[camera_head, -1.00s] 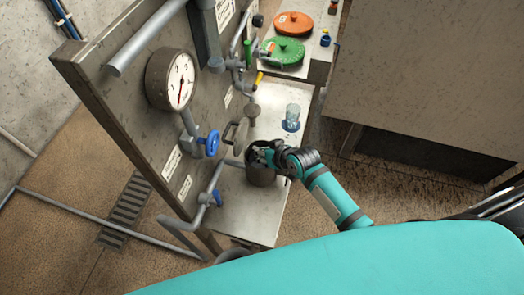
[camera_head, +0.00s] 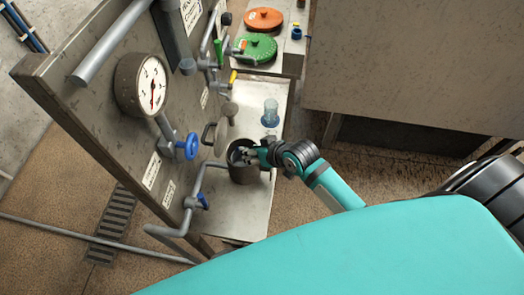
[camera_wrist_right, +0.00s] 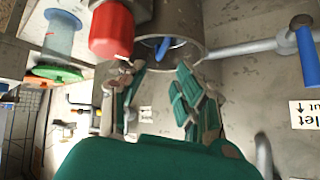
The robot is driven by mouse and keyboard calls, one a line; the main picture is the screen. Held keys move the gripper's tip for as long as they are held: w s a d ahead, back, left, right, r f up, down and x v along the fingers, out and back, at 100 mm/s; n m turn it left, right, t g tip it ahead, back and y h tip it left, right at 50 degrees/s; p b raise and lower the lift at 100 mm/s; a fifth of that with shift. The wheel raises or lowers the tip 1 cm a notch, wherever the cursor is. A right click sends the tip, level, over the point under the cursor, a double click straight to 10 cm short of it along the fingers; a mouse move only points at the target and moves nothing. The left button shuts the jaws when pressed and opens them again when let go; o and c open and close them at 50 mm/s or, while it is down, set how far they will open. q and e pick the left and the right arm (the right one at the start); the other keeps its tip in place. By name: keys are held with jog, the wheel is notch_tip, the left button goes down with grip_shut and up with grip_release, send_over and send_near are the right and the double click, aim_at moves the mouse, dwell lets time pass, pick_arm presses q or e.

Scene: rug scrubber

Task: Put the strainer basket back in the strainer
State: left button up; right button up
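The strainer (camera_head: 243,174) is a dark grey open-topped pot on the shelf beside the panel; its round lid (camera_head: 221,137) appears swung open behind it. My right gripper (camera_head: 249,155) is at the pot's rim. In the right wrist view, its two fingers (camera_wrist_right: 158,78) stand apart with nothing visible between them, and the strainer wall (camera_wrist_right: 190,28) is just beyond. A blue piece (camera_wrist_right: 165,48) shows inside the pot; I cannot tell whether it belongs to the strainer basket. No basket is clearly identifiable. My left gripper is not in view.
A clear bluish cylinder (camera_head: 271,108) stands on the shelf behind the strainer. Blue valve handles (camera_head: 187,147) and pipes stick out from the panel on the left. Orange (camera_head: 263,18) and green (camera_head: 259,46) lids lie farther back. A red cylinder (camera_wrist_right: 111,30) is near my right fingers.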

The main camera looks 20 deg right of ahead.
jog(key=v, duration=0.6)
jog(key=shift+s, duration=0.15)
jog(key=s+d+g+h, duration=0.25)
jog(key=s+g, duration=0.25)
jog(key=s, duration=1.2)
notch_tip(320, 180, down, 31)
jog(key=s+g+b, duration=0.1)
jog(key=s+b, duration=0.1)
jog(key=b, duration=0.1)
jog(key=s+d+f+g+h+b, duration=0.1)
jog(key=s+d+f, duration=0.1)
jog(key=s+f, duration=1.4)
jog(key=shift+d+n+b, duration=0.25)
jog(key=shift+n+b, duration=0.05)
jog(key=shift+n, duration=0.1)
